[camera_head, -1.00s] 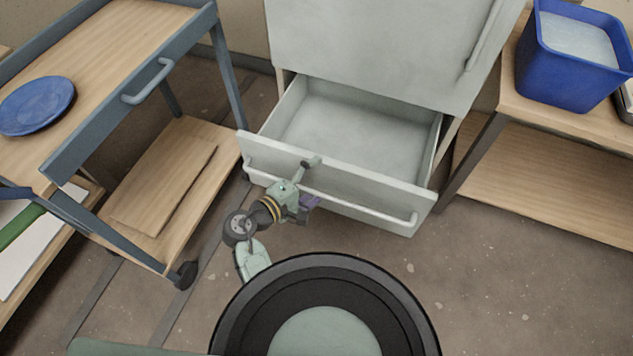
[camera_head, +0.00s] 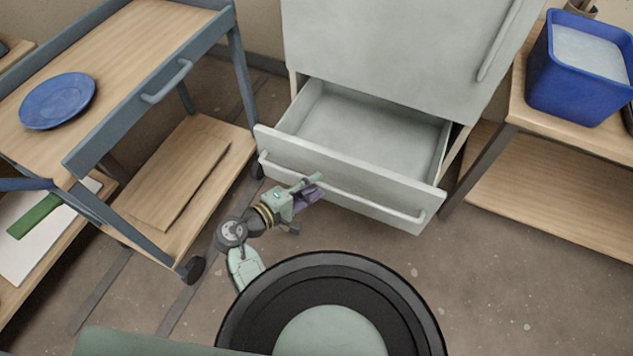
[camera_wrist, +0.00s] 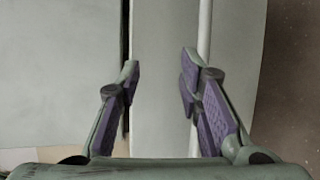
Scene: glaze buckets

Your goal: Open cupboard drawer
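The pale grey cupboard (camera_head: 390,45) stands at the top middle of the head view. Its lower drawer (camera_head: 372,130) is pulled well out and its inside looks empty. A long bar handle (camera_head: 375,205) runs across the drawer front. My gripper (camera_head: 315,183) is at the left part of this handle, pointing at the drawer front. In the wrist view my gripper (camera_wrist: 160,75) has its two purple-padded fingers spread apart with nothing held between them. The handle (camera_wrist: 204,35) passes behind the right finger there; whether they touch I cannot tell.
A blue-grey trolley (camera_head: 150,110) with a blue plate (camera_head: 57,100) stands at the left, close to the drawer. A wooden bench (camera_head: 560,195) with a blue bucket (camera_head: 570,85) is at the right. The floor (camera_head: 500,290) at the lower right is clear.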

